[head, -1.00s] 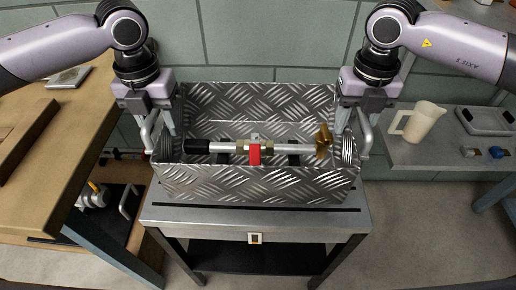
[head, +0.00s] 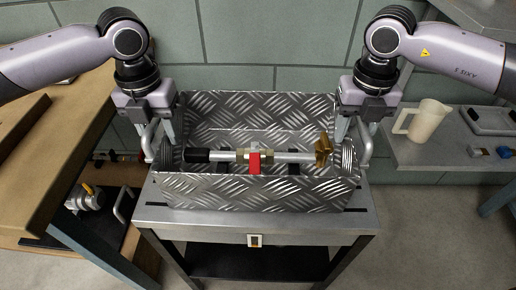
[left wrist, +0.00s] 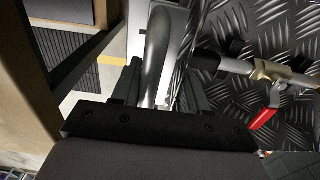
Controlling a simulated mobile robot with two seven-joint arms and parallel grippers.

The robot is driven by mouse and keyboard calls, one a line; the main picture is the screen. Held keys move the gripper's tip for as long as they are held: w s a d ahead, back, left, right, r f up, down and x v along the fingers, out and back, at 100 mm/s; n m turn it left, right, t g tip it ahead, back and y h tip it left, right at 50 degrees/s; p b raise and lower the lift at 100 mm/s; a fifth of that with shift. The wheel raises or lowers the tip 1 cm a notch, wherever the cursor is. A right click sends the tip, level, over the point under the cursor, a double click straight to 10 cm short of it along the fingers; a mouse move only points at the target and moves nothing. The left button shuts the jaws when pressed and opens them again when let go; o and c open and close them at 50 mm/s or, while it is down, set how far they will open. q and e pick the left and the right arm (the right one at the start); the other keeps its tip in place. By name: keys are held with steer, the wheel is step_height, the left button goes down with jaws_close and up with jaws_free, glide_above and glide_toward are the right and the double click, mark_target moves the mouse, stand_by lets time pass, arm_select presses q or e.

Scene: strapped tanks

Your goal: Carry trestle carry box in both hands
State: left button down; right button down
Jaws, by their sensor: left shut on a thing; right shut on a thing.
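The carry box (head: 255,190) is an open box of silver tread plate with a tube handle at each end. It is level over the grey trestle (head: 250,227); I cannot tell whether it touches the top. My left gripper (head: 164,140) is shut on the left handle (head: 148,140). The left wrist view shows this handle (left wrist: 157,55) between the fingers. My right gripper (head: 346,138) is shut on the right handle (head: 366,145). A pipe assembly with a red lever (head: 255,162) and a brass end (head: 323,150) lies along the box.
A wooden bench (head: 75,140) stands close on the left, with a valve-like fitting (head: 86,197) below. A grey shelf (head: 420,153) on the right bears a cream jug (head: 427,121) and a tray (head: 490,120). A tiled wall (head: 280,45) is behind.

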arm_select(q)
steer(key=shift+w+a+f, duration=0.1)
steer(key=shift+a+f, duration=0.1)
steer(key=shift+a, duration=0.1)
arm_select(e)
steer(key=shift+d+f, duration=0.2)
steer(key=shift+d, duration=0.1)
arm_select(q)
steer(key=c, duration=0.6)
jaws_free()
arm_select(e)
steer(key=c, duration=0.6)
jaws_free()
arm_select(q)
steer(key=shift+d, duration=0.1)
arm_select(e)
steer(key=shift+a, duration=0.15)
arm_select(q)
steer(key=shift+d+r, duration=0.1)
steer(key=shift+r, duration=0.05)
step_height(320, 180, up, 12)
steer(key=shift+f, duration=0.2)
arm_select(e)
steer(key=shift+a+r, duration=0.1)
arm_select(q)
steer(key=shift+r, duration=0.1)
arm_select(e)
steer(key=shift+r, duration=0.2)
step_height(320, 180, up, 12)
steer(key=shift+f, duration=0.2)
